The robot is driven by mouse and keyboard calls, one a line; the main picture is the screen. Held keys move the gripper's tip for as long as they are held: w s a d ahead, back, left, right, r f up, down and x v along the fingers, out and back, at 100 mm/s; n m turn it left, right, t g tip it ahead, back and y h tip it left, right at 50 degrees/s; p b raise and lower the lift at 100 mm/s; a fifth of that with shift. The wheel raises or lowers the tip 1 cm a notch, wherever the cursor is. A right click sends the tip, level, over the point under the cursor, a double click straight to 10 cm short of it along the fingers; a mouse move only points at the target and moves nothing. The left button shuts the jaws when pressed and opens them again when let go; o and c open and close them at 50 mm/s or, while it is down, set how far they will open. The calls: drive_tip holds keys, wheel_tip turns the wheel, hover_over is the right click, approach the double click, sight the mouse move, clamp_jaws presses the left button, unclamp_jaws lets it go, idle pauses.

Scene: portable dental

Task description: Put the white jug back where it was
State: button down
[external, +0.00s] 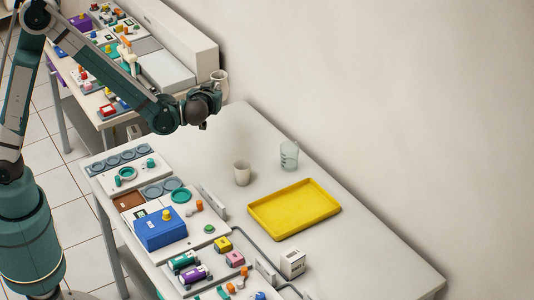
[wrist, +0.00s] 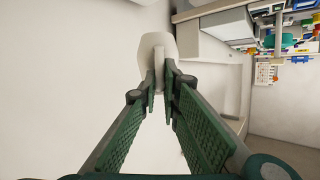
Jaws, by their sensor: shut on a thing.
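The white jug (external: 221,82) shows in the external view just beyond my gripper (external: 208,101), partly hidden by it, raised above the far end of the near table. In the wrist view the pale jug (wrist: 147,46) is at the tips of my gripper (wrist: 163,82). The fingers are shut on a narrow part of it that looks like its handle. The fingertips hide part of that grip.
On the near table (external: 360,236) stand a white cup (external: 242,173), a clear beaker (external: 289,155) and a yellow tray (external: 293,208). A blue box (external: 160,229) and several small parts fill its left side. A second cluttered table (external: 110,122) stands behind. A wall bounds the right.

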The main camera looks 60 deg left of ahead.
wheel_tip(320, 180, down, 6)
idle(0.6)
drive_tip(key=shift+f, duration=0.1)
wheel_tip(320, 180, down, 6)
drive_tip(key=b, duration=0.1)
drive_tip(key=shift+f+b, duration=0.15)
drive_tip(key=shift+b, duration=0.15)
idle(0.3)
drive_tip(key=shift+f, duration=0.1)
drive_tip(key=shift+f+b, duration=0.5)
drive_tip(key=shift+f, duration=1.25)
drive_tip(key=shift+f, duration=0.1)
drive_tip(key=c, duration=2.6)
unclamp_jaws()
drive_tip(key=shift+o, duration=0.2)
